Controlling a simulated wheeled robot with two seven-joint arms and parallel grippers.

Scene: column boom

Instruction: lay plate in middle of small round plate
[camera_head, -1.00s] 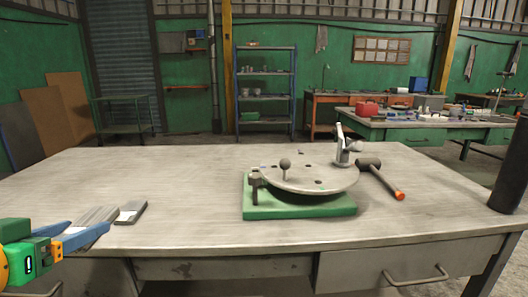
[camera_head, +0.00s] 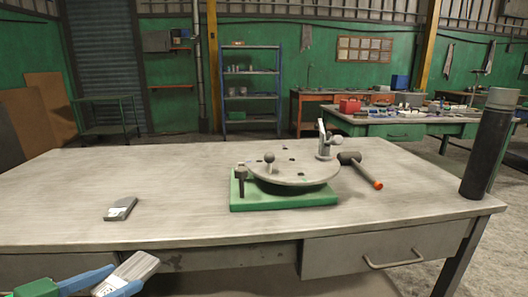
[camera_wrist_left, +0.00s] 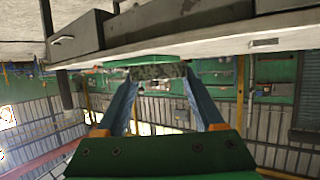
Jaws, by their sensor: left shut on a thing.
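My left gripper (camera_head: 98,284) is at the lower left of the head view, in front of the table's front edge. Its blue fingers are shut on a flat grey metal plate (camera_head: 128,272), which is tilted. The left wrist view shows the plate's dark edge (camera_wrist_left: 158,71) between the fingertips. The small round plate (camera_head: 300,174) is a grey disc with holes on a green base (camera_head: 285,201) at mid-table, to the right of and beyond the gripper, apart from it. My right gripper is not in view.
A ball knob (camera_head: 269,158) and black clamp (camera_head: 241,178) stand at the disc's left; a silver clamp (camera_head: 324,143) stands behind it. A hammer (camera_head: 362,172) lies right. A small grey block (camera_head: 120,209) lies on the table's left. A black cylinder (camera_head: 484,150) stands at the right edge.

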